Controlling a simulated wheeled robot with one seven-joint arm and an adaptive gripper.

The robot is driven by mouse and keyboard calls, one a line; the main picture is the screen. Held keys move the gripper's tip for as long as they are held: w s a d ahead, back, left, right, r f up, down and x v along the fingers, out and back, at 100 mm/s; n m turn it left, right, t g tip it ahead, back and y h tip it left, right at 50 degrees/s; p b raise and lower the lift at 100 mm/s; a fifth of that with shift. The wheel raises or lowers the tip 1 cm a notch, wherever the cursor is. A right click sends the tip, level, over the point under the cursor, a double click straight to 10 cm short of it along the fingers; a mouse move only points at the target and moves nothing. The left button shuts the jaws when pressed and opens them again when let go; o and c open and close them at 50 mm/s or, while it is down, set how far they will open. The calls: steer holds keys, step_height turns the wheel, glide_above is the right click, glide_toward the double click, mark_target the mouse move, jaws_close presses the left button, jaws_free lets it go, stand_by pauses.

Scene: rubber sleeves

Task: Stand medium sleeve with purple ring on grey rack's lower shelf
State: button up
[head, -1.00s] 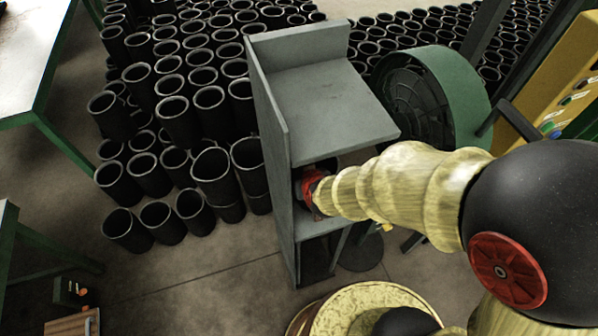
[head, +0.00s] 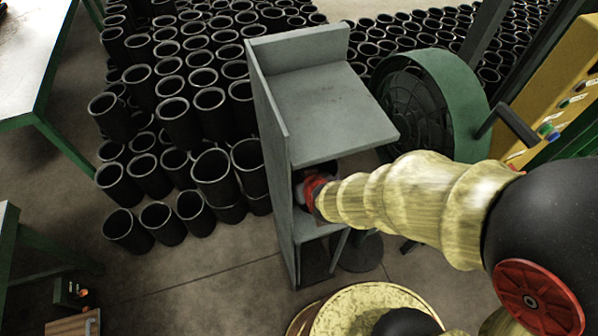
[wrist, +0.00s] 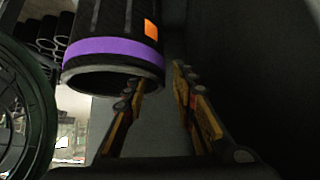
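A black sleeve with a purple ring (wrist: 105,50) and an orange tag fills the upper left of the wrist view, its open end facing down in that picture. My gripper (wrist: 158,80) shows below it with its two fingers apart and nothing visible clamped between them. The left fingertip overlaps the sleeve's rim; I cannot tell if it touches. The right finger is beside the sleeve with a gap. The grey rack (head: 330,105) stands mid-picture in the head view. My gripper (head: 306,190) reaches into its opening below the top board. My arm hides most of the inside, including the sleeve.
Many black sleeves (head: 212,170) stand stacked left of the rack. A green-legged table (head: 30,50) is at the far left.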

steer(key=p+v, duration=0.4)
steer(key=v, duration=0.6)
steer(key=shift+s, duration=0.1)
steer(key=s+a+f+g+b, duration=0.1)
steer(key=s+a+g+b, duration=0.1)
steer(key=s+g, duration=0.5)
steer(key=s+d+r+m+t+h+b, duration=0.1)
steer(key=d+r+b, duration=0.3)
steer(key=d, duration=0.4)
steer(key=s+d+r+m+t+h+b, duration=0.1)
steer(key=s+d+r+t+b, duration=0.1)
steer(key=d+r+b, duration=0.2)
steer(key=d+r, duration=0.2)
steer(key=d, duration=0.2)
steer(key=shift+m+t, duration=0.4)
